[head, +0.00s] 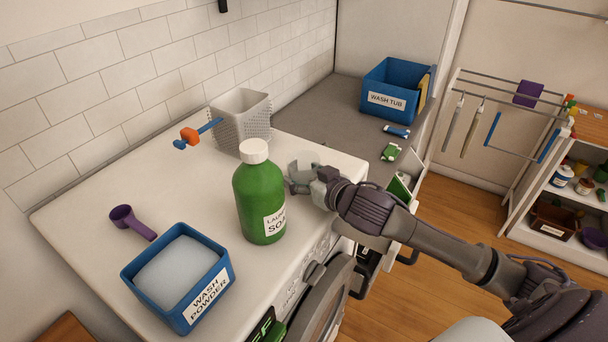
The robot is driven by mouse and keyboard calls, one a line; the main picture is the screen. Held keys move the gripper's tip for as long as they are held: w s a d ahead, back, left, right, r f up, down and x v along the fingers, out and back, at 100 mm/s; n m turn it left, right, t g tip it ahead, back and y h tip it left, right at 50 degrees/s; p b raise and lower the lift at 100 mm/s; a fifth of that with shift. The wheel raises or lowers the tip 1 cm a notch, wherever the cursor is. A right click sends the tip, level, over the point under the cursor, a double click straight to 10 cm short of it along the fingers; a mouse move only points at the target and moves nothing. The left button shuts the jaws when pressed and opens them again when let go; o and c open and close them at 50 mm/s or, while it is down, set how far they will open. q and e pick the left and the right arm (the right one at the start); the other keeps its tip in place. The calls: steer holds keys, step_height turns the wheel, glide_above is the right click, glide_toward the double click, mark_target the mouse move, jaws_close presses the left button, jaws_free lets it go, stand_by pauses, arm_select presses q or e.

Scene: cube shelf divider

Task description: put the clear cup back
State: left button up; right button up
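A clear, see-through cup (306,159) shows faintly on the white machine top, just right of the green soap bottle (259,200). The bottle stands upright with a white cap on it. My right gripper (298,183) reaches in from the right, low over the machine top between the bottle and the machine's right edge. Its fingers are at the near side of the cup and hide part of it. I cannot tell whether they touch or grip the cup. My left gripper is not in view.
A blue wash powder box (180,277) stands front left, with a purple scoop (132,221) behind it. A grey basket (241,120) and an orange-blue tool (194,134) are at the back. A blue wash tub (391,94) sits on the far counter. An open drawer (402,184) is beyond my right gripper.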

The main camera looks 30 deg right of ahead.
steer(key=shift+o, duration=1.1)
steer(key=shift+r, duration=0.1)
steer(key=b+v, duration=0.3)
steer(key=v, duration=0.7)
steer(key=shift+s+d, duration=0.1)
steer(key=shift+s, duration=0.1)
steer(key=shift+v, duration=0.85)
